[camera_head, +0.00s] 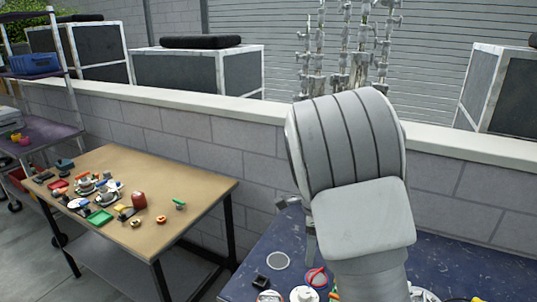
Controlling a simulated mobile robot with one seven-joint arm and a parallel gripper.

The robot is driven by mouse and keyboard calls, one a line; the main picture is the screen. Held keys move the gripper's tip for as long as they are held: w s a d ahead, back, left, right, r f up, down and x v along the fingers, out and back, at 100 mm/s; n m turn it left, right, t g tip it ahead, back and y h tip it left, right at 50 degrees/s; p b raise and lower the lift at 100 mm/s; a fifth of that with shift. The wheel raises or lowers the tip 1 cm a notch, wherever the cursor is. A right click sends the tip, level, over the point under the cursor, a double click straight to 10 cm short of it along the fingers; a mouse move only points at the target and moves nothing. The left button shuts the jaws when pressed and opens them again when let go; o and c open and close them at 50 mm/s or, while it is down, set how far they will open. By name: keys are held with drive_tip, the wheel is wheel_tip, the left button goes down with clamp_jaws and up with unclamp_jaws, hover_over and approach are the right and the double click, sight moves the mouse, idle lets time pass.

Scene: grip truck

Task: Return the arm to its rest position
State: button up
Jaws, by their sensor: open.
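My arm (350,150) fills the middle right of the head view as thick grey-white links, bent at a rounded joint above the blue table (458,266). My gripper cannot be made out; the arm's own links cover the area behind them. A narrow grey part shows at the left edge of the arm, too little of it to identify. Part of the blue table and some things on it are hidden behind the arm.
Small items, including a dark block (261,282) and a red round thing (317,277), lie on the blue table. A wooden table (190,190) with many small objects stands left. A block wall (265,165) runs behind both. A shelf cart (50,132) stands far left.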

drive_tip(key=s+r+n+t, duration=0.2)
drive_tip(key=s+r+n, duration=0.6)
drive_tip(key=s+n, duration=0.2)
drive_tip(key=s+r+n+t, duration=0.3)
drive_tip(key=s+r+n, duration=0.6)
drive_tip(key=s, duration=0.6)
drive_tip(key=shift+n, duration=0.8)
